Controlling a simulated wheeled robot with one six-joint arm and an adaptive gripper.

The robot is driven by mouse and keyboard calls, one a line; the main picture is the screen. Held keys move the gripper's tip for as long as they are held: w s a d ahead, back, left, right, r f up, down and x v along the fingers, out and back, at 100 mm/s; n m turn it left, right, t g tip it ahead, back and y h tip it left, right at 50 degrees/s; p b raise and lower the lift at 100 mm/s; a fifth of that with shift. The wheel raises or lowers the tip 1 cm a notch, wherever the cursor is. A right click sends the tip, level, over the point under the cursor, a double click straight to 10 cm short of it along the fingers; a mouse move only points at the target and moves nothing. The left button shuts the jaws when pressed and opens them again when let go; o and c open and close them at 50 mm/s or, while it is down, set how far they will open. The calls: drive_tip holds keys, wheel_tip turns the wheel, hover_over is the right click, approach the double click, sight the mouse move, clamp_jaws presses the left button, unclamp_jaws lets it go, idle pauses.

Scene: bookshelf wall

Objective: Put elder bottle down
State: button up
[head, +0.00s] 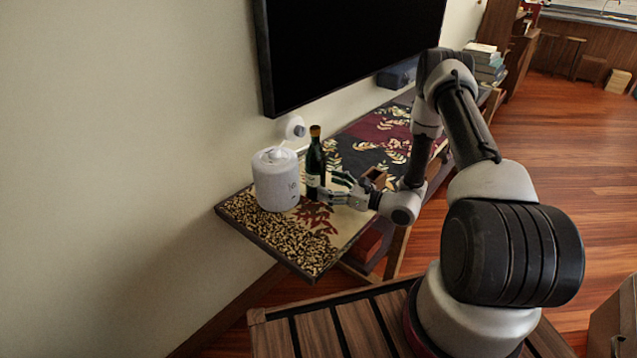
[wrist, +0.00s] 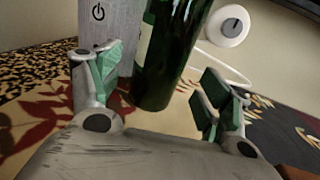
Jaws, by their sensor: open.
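The elder bottle (head: 315,160) is dark green with an orange-brown top. It stands upright on the patterned table (head: 262,226), beside a white cylindrical device. My gripper (head: 328,188) is at the bottle's lower part in the head view. In the wrist view the bottle (wrist: 168,55) rises just beyond and between the spread fingers of my gripper (wrist: 155,88). Neither finger visibly presses on the glass. The bottle's base appears to rest on the table cloth. Its top is cut off in the wrist view.
The white device (head: 275,180) stands close left of the bottle, with a power mark in the wrist view (wrist: 105,25). A round white wall fitting (head: 292,127) is behind. A black screen (head: 345,45) hangs above. A small brown box (head: 374,178) lies right of the bottle.

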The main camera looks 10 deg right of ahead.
drive_tip(key=v, duration=0.7)
drive_tip(key=s+a+r+n+g, duration=0.3)
drive_tip(key=s+r+n+g, duration=0.4)
drive_tip(key=r, duration=0.4)
drive_tip(key=s+a+r+n+g, duration=0.3)
drive_tip(key=s+r+n+g, duration=0.35)
drive_tip(key=r+n, duration=0.35)
drive_tip(key=s+d+r+n+t+h, duration=0.5)
drive_tip(key=s+d+r+n+h, duration=0.4)
drive_tip(key=s+d+r+h, duration=0.4)
drive_tip(key=shift+s+d+r+n+t, duration=0.3)
drive_tip(key=shift+s+d+r+t, duration=0.05)
drive_tip(key=shift+s+r, duration=0.75)
drive_tip(key=shift+f, duration=0.1)
